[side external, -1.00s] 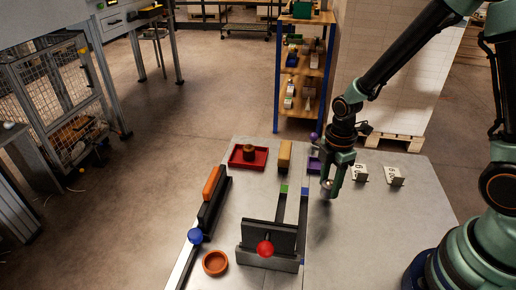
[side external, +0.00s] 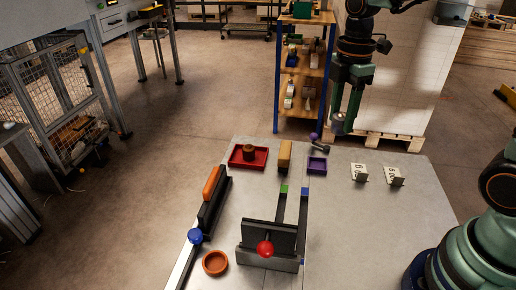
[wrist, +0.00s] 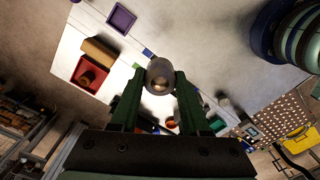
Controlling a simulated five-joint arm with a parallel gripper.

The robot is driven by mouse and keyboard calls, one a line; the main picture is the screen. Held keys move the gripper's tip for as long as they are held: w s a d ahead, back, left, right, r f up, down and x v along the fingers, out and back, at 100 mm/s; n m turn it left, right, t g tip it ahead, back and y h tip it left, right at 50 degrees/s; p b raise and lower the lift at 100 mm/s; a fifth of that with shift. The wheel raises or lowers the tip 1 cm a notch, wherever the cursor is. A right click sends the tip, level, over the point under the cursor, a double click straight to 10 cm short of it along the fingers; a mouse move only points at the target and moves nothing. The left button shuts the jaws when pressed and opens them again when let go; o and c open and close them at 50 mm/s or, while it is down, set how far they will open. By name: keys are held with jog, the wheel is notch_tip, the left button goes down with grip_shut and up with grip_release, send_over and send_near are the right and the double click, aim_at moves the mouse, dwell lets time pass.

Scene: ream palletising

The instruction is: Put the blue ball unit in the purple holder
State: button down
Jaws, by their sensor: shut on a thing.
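The purple holder (side external: 317,165) is a small square tray on the table near its back edge. It also shows at the top left of the wrist view (wrist: 122,18), and it looks empty. A blue ball (side external: 195,236) sits at the left edge of the table by a dark rail. My gripper (side external: 340,124) is raised beyond the back edge of the table, behind and right of the holder. It is shut on a grey, round-ended piece (wrist: 160,75), which shows between the fingertips in the wrist view. I cannot tell what the rest of that piece looks like.
A purple ball piece (side external: 314,136) with a dark end stands behind the holder. A red tray (side external: 235,163) with a brown piece and a tan block (side external: 285,155) are left of it. A red ball (side external: 265,248) and an orange bowl (side external: 215,263) are at the front.

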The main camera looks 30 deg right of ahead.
send_over(317, 166)
notch_tip(317, 166, down, 20)
jog(key=shift+r, duration=0.2)
dwell(0.4)
jog(key=shift+f, duration=0.1)
jog(key=shift+c, duration=1.9)
grip_release()
